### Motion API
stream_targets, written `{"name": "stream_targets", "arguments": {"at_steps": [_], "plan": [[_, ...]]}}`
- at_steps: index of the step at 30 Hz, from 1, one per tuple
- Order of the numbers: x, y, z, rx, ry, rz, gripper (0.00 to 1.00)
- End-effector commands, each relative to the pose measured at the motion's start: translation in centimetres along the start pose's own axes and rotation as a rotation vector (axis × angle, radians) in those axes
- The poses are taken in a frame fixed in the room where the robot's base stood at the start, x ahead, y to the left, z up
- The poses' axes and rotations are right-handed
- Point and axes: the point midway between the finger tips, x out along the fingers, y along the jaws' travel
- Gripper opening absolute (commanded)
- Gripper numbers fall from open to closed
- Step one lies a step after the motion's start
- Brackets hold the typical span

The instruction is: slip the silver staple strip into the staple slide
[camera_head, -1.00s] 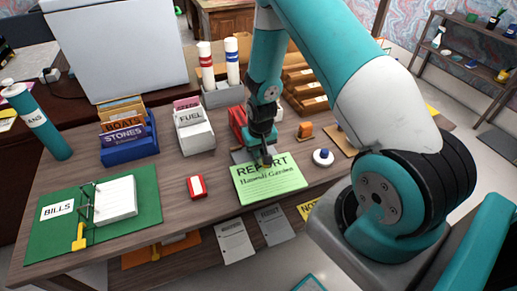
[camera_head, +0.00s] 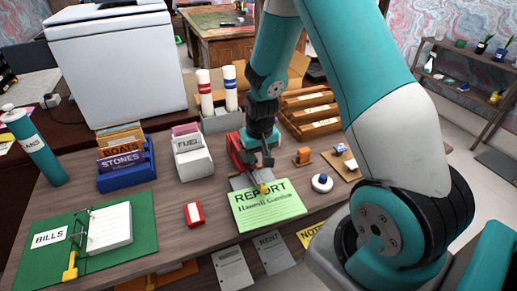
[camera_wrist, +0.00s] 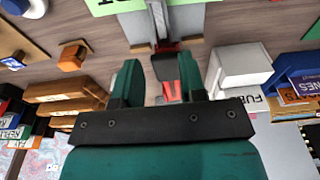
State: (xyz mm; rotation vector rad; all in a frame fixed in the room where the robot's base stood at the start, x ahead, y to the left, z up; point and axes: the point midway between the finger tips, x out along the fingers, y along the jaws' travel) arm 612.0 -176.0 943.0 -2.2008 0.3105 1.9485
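A red stapler (camera_head: 236,152) stands behind the green report on the desk, on a grey plate (camera_head: 238,184). Its red part also shows between my fingers in the wrist view (camera_wrist: 172,90). A narrow silver-grey piece (camera_wrist: 158,18) runs over the plate there; I cannot tell whether it is the slide or the staple strip in it. A small yellow tip (camera_head: 263,188) shows at the plate's front end. My gripper (camera_head: 258,160) is above the plate beside the stapler, fingers pointing down. In the wrist view its fingers (camera_wrist: 160,82) are apart with nothing visibly held.
The green report (camera_head: 268,207) lies just in front. A red-and-white box (camera_head: 194,214), a round white-and-blue item (camera_head: 322,183) and an orange item (camera_head: 303,156) stand nearby. The white FUEL file holder (camera_head: 192,160) is left, wooden trays (camera_head: 312,112) behind right.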

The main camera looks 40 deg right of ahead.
Motion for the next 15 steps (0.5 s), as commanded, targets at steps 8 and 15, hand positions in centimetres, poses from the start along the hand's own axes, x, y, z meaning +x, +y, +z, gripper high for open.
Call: {"name": "stream_targets", "arguments": {"at_steps": [8,15], "plan": [[-3.4,-0.1,0.0,-0.003,0.002,-0.002,0.38],[-10.8,-6.8,3.2,-0.180,0.006,-0.128,0.38]]}}
